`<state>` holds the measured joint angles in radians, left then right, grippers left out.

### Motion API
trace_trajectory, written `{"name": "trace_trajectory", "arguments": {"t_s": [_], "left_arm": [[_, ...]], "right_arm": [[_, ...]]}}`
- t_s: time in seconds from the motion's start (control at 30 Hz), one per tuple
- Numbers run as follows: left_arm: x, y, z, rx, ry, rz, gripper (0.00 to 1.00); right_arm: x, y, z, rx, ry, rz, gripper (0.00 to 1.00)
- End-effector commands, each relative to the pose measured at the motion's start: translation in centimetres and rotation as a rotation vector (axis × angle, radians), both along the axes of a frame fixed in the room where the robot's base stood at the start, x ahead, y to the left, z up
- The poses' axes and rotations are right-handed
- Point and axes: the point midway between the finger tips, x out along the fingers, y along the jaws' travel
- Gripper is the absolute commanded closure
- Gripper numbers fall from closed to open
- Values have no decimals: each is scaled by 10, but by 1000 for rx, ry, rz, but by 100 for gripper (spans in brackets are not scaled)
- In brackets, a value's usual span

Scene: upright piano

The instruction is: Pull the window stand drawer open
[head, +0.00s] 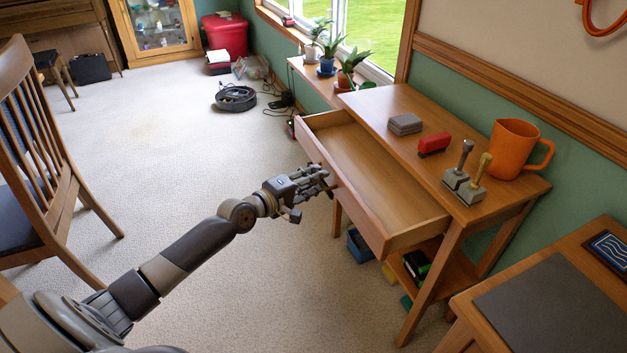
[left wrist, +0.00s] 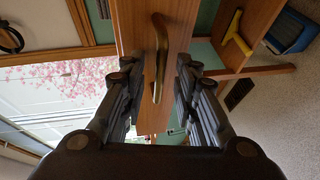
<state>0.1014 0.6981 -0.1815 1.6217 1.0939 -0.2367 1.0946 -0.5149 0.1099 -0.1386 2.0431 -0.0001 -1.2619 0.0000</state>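The window stand (head: 385,110) is a wooden table below the window. Its drawer (head: 350,200) is pulled well out, and its inside is bare wood. My left gripper (head: 325,180) is at the outer face of the drawer front. In the left wrist view, the brass-coloured handle (left wrist: 160,50) on the drawer front (left wrist: 180,25) lies between the two fingers of my left gripper (left wrist: 158,75). The fingers are apart, with a visible gap on each side of the handle. In the head view the hand hides the handle. My right gripper is not in view.
A chair (head: 40,160) is at left, a desk (head: 550,300) at lower right. The carpet (head: 170,150) between is clear.

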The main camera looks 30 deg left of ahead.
Motion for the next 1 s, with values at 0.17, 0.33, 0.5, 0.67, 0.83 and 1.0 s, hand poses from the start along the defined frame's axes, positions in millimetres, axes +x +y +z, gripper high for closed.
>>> {"name": "trace_trajectory", "arguments": {"t_s": [0.17,0.33,0.5,0.67,0.83,1.0], "left_arm": [[-2,1,0,0,0,0,72],[-17,5,2,-1,2,1,72],[-40,11,6,1,4,0,72],[-62,16,11,2,4,-1,72],[-83,22,15,1,3,0,72],[-100,27,19,2,3,0,72]], "right_arm": [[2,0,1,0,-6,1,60],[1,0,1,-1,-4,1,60],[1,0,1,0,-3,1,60],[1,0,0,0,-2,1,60],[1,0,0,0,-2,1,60],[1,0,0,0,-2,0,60]]}}
